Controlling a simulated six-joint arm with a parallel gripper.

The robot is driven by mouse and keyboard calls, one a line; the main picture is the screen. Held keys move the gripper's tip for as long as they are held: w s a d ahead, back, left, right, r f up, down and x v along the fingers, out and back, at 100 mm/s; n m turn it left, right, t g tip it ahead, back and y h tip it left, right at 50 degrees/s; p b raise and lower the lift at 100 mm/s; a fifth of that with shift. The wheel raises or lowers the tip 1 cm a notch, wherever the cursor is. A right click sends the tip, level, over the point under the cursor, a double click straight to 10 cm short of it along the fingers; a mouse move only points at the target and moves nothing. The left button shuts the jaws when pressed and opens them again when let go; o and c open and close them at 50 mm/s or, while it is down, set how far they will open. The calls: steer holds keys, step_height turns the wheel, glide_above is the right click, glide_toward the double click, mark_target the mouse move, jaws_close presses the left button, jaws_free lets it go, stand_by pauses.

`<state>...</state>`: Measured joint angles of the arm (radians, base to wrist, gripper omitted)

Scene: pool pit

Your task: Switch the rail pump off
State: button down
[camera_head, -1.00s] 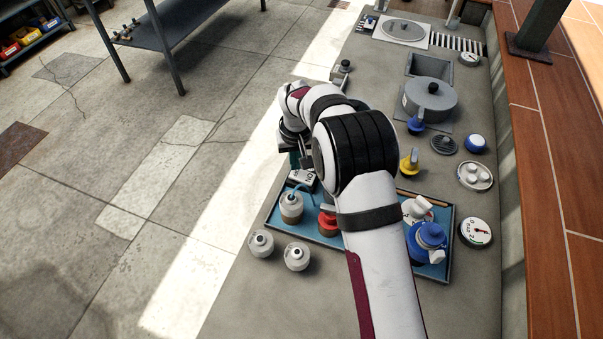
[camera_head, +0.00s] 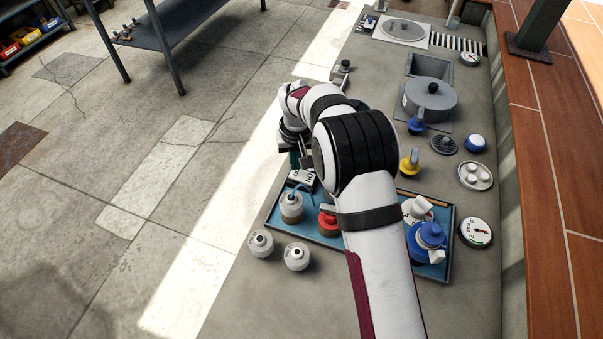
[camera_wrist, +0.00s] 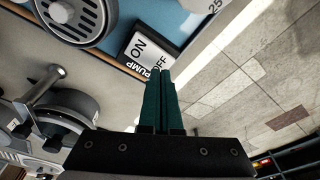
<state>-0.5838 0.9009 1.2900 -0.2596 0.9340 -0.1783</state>
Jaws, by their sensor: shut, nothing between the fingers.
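The pump switch (camera_head: 302,180) is a small white and dark box at the far left corner of the blue tray. In the wrist view the switch (camera_wrist: 140,47) shows the words ON, OFF and PUMP. I cannot tell which way it is set. My gripper (camera_wrist: 160,73) has its two teal fingers shut together with nothing between them. Their tips are close to the switch, by the OFF and PUMP lettering; I cannot tell if they touch. In the head view my arm partly hides the gripper (camera_head: 294,160).
The blue tray (camera_head: 330,238) holds a grey bottle (camera_head: 291,207), a red valve (camera_head: 328,220) and a blue-topped piece (camera_head: 428,240). Two grey-white jars (camera_head: 261,243) (camera_head: 297,256) stand outside it. A yellow-handled valve (camera_head: 409,162) and a gauge (camera_head: 475,232) are at right. The bench front is clear.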

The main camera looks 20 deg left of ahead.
mark_target(296, 173)
steer(key=shift+f, duration=0.95)
stand_by(0.8)
steer(key=shift+r, duration=3.55)
steer(key=s+d+r+m+g, duration=0.1)
steer(key=s+d+r+m, duration=0.2)
steer(key=s+d+r, duration=0.55)
steer(key=s+d+r+m, duration=0.3)
steer(key=s+d+r, duration=0.15)
steer(key=d, duration=0.65)
steer(key=s+d+f+m, duration=0.1)
steer(key=s+d+m, duration=0.1)
steer(key=s, duration=0.7)
steer(key=s+d+f+m+y, duration=0.1)
steer(key=s+d+m, duration=0.2)
steer(key=s, duration=0.6)
steer(key=shift+s+d+f+m+g, duration=0.3)
steer(key=shift+s+d+g, duration=0.1)
steer(key=shift+d, duration=0.25)
